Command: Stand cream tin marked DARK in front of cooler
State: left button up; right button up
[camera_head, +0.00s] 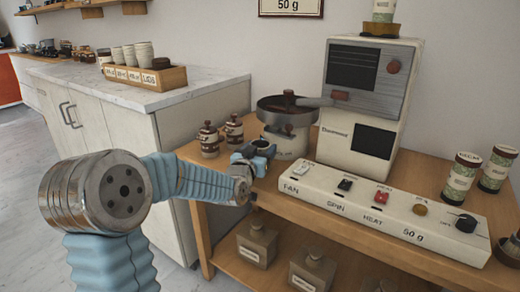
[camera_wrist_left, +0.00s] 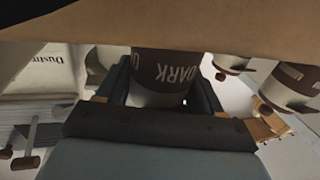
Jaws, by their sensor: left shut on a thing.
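The cream tin marked DARK (camera_wrist_left: 165,72) has a brown band and shows upside down in the left wrist view, between the fingers of my left gripper (camera_wrist_left: 160,95). The gripper is shut on it. In the head view my left gripper (camera_head: 260,153) is at the counter's left part, just front-left of the cooler (camera_head: 284,143), a round pan on a cream body. The gripper largely hides the tin there. Whether the tin touches the counter, I cannot tell. My right gripper is not in view.
Two similar brown-lidded tins (camera_head: 209,140) (camera_head: 234,130) stand left of the cooler. A cream control panel (camera_head: 385,200) runs along the counter to the right, before the roaster (camera_head: 365,100). Canisters (camera_head: 317,270) stand on the lower shelf. Little free counter shows near the gripper.

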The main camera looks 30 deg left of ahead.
pick_arm(q)
jog(key=shift+f, duration=0.1)
jog(key=o, duration=1.3)
jog(key=shift+c, duration=0.2)
jog(key=shift+r, duration=0.2)
jog(key=s+d+b, duration=0.1)
jog(key=s+d, duration=0.1)
jog(key=s, duration=1)
jog(key=shift+d+b, duration=0.15)
jog(key=shift+b, duration=0.15)
